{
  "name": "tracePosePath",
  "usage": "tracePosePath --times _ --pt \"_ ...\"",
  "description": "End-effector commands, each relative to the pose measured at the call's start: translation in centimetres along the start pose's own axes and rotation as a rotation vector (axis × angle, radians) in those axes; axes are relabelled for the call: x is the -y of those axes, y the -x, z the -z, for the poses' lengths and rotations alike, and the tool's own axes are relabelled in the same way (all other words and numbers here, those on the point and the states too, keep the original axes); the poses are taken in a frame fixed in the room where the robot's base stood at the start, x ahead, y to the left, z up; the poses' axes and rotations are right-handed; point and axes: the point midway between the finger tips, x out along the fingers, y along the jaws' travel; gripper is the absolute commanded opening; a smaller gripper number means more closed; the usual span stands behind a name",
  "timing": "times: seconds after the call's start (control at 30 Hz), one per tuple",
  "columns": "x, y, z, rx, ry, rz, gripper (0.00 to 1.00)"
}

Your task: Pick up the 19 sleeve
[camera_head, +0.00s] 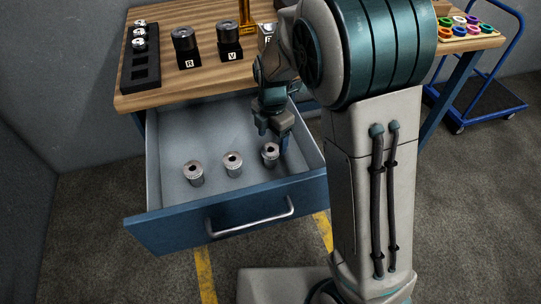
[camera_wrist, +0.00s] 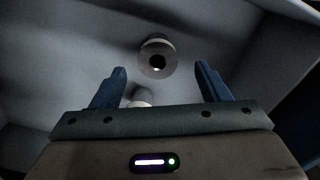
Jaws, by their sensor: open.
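Three metal sleeves stand upright in the open drawer (camera_head: 226,218): a left sleeve (camera_head: 194,173), a middle sleeve (camera_head: 233,164) and a right sleeve (camera_head: 270,154). Any size marks are too small to read, so I cannot tell which is the 19 sleeve. My gripper (camera_head: 272,132) is over the drawer, open and empty, just above and behind the right sleeve. In the wrist view my gripper (camera_wrist: 161,78) has its fingers spread. One sleeve (camera_wrist: 157,60) shows beyond and between the fingertips, its bore visible. Another sleeve (camera_wrist: 141,97) is partly hidden by the gripper body.
The wooden bench top (camera_head: 185,85) above the drawer carries a black rack (camera_head: 141,71) with several metal pieces, and dark holders marked R (camera_head: 187,56) and V (camera_head: 229,50). A tray of coloured rings (camera_head: 470,28) is at right. A blue trolley (camera_head: 480,104) stands behind. Drawer walls surround the gripper.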

Motion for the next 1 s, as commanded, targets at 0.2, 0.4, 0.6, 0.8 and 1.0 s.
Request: tracePosePath --times 0.2,0.4,0.6,0.8,1.0 --pt "0.0 -1.7 0.1 0.0 0.0 0.002 0.69" --pt "-0.3 -4.7 0.4 0.0 0.0 0.003 0.69" --pt "-0.3 -6.2 0.3 0.001 -0.001 0.0 0.69" --pt "-0.3 -6.2 0.3 0.001 -0.001 -0.001 0.69" --pt "-0.3 -6.2 0.3 0.001 -0.001 -0.001 0.16"
